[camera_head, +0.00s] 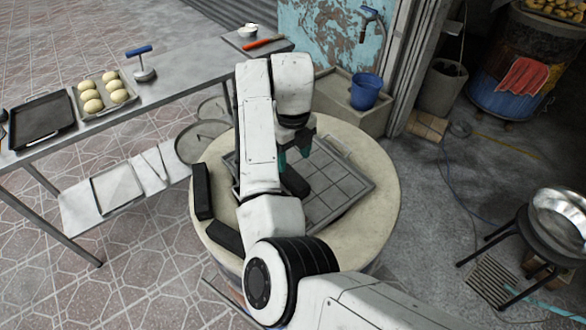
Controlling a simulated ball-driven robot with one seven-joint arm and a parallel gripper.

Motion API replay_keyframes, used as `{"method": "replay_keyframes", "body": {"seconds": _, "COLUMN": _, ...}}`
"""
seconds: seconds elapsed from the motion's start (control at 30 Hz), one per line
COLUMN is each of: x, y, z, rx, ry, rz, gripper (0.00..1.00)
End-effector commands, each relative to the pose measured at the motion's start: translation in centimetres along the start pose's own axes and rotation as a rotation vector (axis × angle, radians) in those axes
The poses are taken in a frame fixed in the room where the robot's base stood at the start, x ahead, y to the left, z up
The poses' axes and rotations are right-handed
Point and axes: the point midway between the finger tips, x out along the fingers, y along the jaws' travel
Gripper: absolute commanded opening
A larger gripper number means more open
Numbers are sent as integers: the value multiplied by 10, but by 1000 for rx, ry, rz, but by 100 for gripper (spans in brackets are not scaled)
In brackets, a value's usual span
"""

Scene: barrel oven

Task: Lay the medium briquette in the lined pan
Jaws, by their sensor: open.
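The lined pan (345,195), a grey square tray with grid lines, lies on a round pale top. A dark briquette (296,184) lies in its left part, just below my gripper (293,154). The gripper's teal fingers are open and apart from it as far as I can see. My arm hides the pan's left side and perhaps part of this briquette. A long dark briquette (202,190) lies at the top's left edge, and another briquette (225,237) lies at the front left, close to my arm. I cannot tell for sure which one is the medium.
A steel table at the left bears a black tray (42,120), a tray of dough balls (104,112) and a blue-handled tool (143,70). A blue bucket (366,92) stands behind the round top. A metal bowl (562,215) stands on the right. The pan's right part is clear.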

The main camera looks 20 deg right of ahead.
Motion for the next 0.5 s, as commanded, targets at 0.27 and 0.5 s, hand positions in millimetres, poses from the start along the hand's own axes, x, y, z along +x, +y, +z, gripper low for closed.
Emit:
{"method": "replay_keyframes", "body": {"seconds": 0.27, "x": -43, "y": -1, "z": 0, "rx": 1, "ry": -1, "rz": 0, "gripper": 66}}
{"method": "replay_keyframes", "body": {"seconds": 0.5, "x": -53, "y": -1, "z": 0, "rx": 1, "ry": 0, "rz": 1, "gripper": 66}}
